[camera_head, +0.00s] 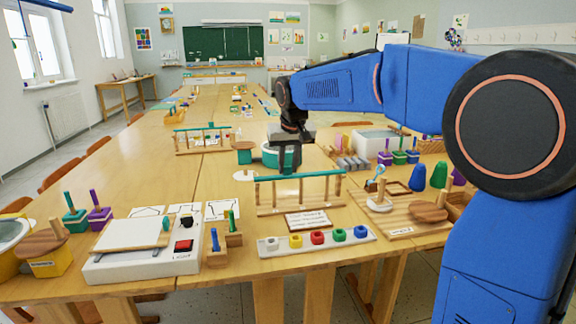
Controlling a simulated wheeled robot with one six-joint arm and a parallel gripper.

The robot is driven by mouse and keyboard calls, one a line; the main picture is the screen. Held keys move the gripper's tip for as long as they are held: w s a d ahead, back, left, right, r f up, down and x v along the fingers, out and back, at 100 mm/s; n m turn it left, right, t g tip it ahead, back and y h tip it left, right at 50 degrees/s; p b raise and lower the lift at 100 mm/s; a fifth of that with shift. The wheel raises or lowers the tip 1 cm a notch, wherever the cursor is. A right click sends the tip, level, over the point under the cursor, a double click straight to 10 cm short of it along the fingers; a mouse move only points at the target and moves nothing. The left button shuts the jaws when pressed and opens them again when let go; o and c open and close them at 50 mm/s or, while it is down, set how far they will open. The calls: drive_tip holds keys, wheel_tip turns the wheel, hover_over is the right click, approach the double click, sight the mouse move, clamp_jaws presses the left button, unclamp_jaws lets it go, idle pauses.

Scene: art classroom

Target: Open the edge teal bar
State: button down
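A teal bar (318,174) lies across the top of a wooden frame with upright posts, near the front middle of the table. A second, similar frame with a teal bar (195,128) stands farther back to the left. My gripper (287,168) points down from the end of my blue arm. It appears just above or behind the left-middle part of the nearer bar. I cannot tell whether it touches the bar. Its fingertips are small and dark, so their opening is unclear.
A wooden plaque (308,221) and a white strip with coloured blocks (285,248) lie before the nearer frame. A teal round container (271,156) stands behind it. A white box with a red button (125,264) is at left; a wooden board (408,228) is at right.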

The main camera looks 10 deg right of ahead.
drive_tip(key=w, duration=0.6)
idle(0.4)
drive_tip(key=c, duration=1.5)
unclamp_jaws()
drive_tip(key=shift+r, duration=0.1)
drive_tip(key=v, duration=1.7)
drive_tip(key=shift+s+r, duration=0.1)
